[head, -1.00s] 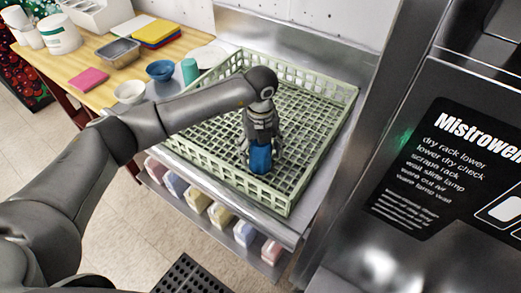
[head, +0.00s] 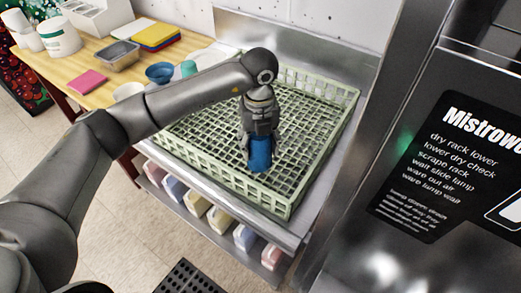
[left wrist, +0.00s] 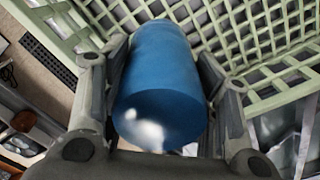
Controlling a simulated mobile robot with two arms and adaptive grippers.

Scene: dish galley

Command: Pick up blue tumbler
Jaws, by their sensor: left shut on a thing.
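The blue tumbler (head: 260,156) is in my left gripper (head: 259,143), over the front part of the green dish rack (head: 236,184). My left gripper is shut on it, one finger on each side. In the left wrist view the tumbler (left wrist: 160,85) fills the middle between the two fingers (left wrist: 158,95), its round closed end facing the camera. The rack's lattice (left wrist: 275,50) shows behind it. I cannot tell whether the tumbler touches the rack floor. My right gripper is not in view.
A wooden table (head: 90,85) at the left holds blue and white bowls, a metal pan (head: 117,54), a pink sponge (head: 88,82) and colored boards. A steel machine (head: 440,150) stands close on the right. The rack is otherwise empty.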

